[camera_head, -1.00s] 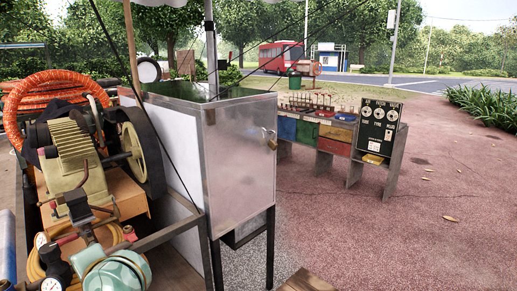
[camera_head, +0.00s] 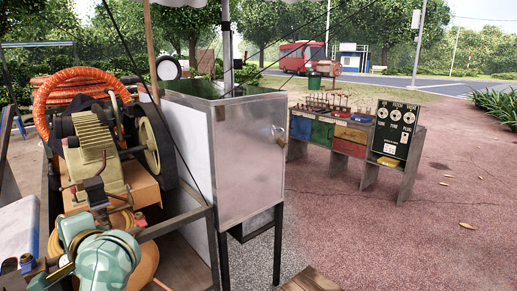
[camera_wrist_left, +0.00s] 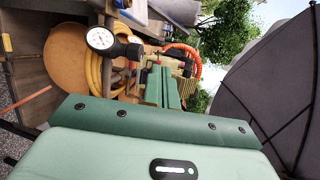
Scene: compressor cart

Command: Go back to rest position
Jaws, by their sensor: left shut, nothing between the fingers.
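My left gripper (camera_wrist_left: 162,72) shows in the left wrist view as green fingers, shut with nothing between them. Behind it are a white dial gauge (camera_wrist_left: 101,39), a yellow hose (camera_wrist_left: 93,76) and the orange hose (camera_wrist_left: 186,56). In the head view, mint-green rounded parts of my left arm are at the lower left, in front of the compressor (camera_head: 95,150) on its cart. The left fingertips cannot be made out there. My right gripper is in neither view.
A metal cabinet (camera_head: 245,165) with a padlock stands right of the compressor. Behind it is a row of coloured bins (camera_head: 322,132) and a black panel (camera_head: 396,130). The reddish ground (camera_head: 410,245) at right is open. A dark canopy (camera_wrist_left: 275,90) fills the wrist view's right.

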